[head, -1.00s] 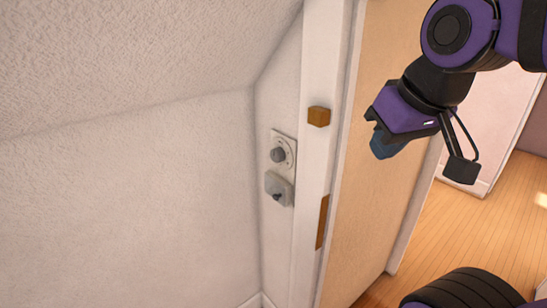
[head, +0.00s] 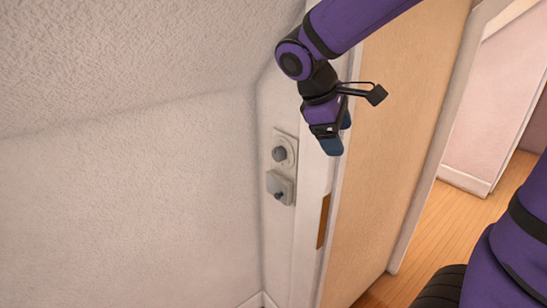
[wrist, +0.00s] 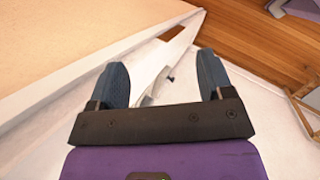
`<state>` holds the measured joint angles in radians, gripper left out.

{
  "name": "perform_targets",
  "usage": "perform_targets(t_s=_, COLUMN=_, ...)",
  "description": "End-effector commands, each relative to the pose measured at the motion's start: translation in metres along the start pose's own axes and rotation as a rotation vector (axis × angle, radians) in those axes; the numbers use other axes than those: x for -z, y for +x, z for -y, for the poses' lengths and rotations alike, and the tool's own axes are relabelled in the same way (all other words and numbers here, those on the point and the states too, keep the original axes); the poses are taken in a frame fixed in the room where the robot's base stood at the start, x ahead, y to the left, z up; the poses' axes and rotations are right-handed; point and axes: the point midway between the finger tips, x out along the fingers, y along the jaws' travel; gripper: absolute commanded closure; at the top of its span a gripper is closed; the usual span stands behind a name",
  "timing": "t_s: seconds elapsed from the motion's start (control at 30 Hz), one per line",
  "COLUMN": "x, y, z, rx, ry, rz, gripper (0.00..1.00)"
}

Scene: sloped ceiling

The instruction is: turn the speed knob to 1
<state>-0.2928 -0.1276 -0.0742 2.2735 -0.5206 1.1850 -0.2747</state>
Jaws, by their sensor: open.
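A round grey knob (head: 279,154) sits on a pale plate with a round dial on the narrow wall beside the door frame. Its markings are too small to read. Just below it is a square grey box (head: 275,187) with a small dark stub. My gripper (head: 338,146) is open and empty, pointing down in front of the door frame, to the right of the knob and apart from it. In the wrist view my gripper (wrist: 162,62) has its two blue fingers spread. Small grey wall fittings (wrist: 159,86) show between them, partly hidden by the gripper body.
The white door frame (head: 308,230) stands right of the knob, with a brass plate (head: 323,221) low on it. A tan door (head: 390,150) is further right. A textured sloped ceiling (head: 130,55) hangs over the left. The wall (head: 130,210) below is bare.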

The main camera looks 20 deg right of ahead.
Motion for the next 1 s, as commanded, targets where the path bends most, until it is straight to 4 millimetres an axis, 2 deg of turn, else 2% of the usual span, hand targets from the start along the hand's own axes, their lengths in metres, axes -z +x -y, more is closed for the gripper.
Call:
perform_targets(t_s=0.03, x=0.013, y=0.004, z=-0.004, rx=-0.021, ry=-0.058, rz=0.045, gripper=0.26)
perform_targets(t_s=0.3, x=0.077, y=0.021, z=-0.02, rx=-0.153, ry=-0.348, rz=0.277, gripper=0.26)
perform_targets(t_s=0.53, x=0.138, y=0.036, z=-0.024, rx=-0.28, ry=-0.584, rz=0.479, gripper=0.26)
perform_targets(t_s=0.77, x=0.204, y=0.052, z=-0.015, rx=-0.424, ry=-0.804, rz=0.69, gripper=0.26)
perform_targets(t_s=1.0, x=0.267, y=0.068, z=0.006, rx=-0.574, ry=-0.989, rz=0.89, gripper=0.26)
